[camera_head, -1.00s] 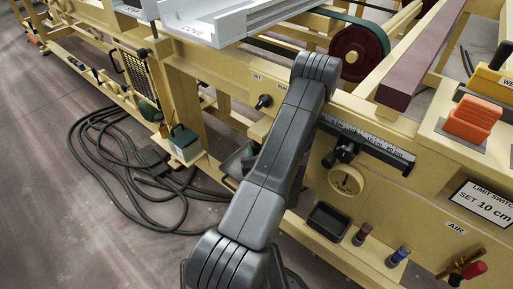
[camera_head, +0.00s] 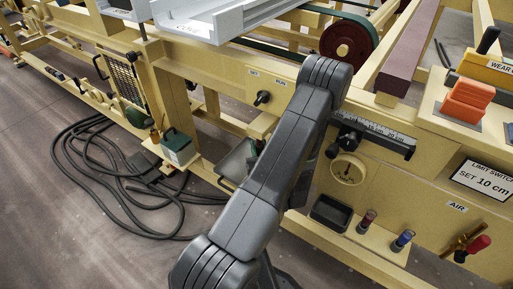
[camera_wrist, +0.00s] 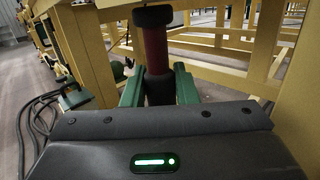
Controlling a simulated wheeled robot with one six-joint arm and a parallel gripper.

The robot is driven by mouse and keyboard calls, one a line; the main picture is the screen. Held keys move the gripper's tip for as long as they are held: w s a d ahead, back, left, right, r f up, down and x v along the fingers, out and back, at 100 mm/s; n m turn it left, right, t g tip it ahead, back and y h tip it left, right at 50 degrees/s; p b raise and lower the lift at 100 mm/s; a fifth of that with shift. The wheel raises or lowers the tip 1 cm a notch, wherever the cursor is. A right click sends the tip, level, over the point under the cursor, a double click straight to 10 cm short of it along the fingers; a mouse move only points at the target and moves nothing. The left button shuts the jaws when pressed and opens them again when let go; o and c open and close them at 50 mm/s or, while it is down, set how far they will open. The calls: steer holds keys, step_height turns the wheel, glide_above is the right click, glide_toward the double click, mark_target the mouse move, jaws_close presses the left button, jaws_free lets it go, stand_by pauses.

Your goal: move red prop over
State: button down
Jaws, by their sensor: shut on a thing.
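The red prop (camera_wrist: 155,50), a red cylinder with a black cap and a dark lower end, stands upright in the wrist view. My gripper (camera_wrist: 159,85) has its two green fingers on either side of the prop's dark lower part and is shut on it. The prop's lowest end is hidden behind the dark gripper body. In the head view my grey arm crosses the middle, and the gripper and held prop cannot be made out there.
A cream machine frame (camera_head: 395,175) fills the right side. Its low ledge holds a black tray (camera_head: 331,213), a dark red capped piece (camera_head: 366,221) and a blue one (camera_head: 402,241). Black cables (camera_head: 70,165) lie on the floor. Open floor is at lower left.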

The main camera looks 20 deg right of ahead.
steer(key=c, duration=1.2)
jaws_free()
steer(key=shift+s+d, duration=0.1)
steer(key=shift+o, duration=0.2)
steer(key=s+a+f+b, duration=0.1)
steer(key=s+b, duration=0.5)
steer(key=s, duration=0.7)
steer(key=shift+s+a, duration=0.3)
steer(key=shift+a, duration=0.05)
steer(key=shift+w, duration=0.1)
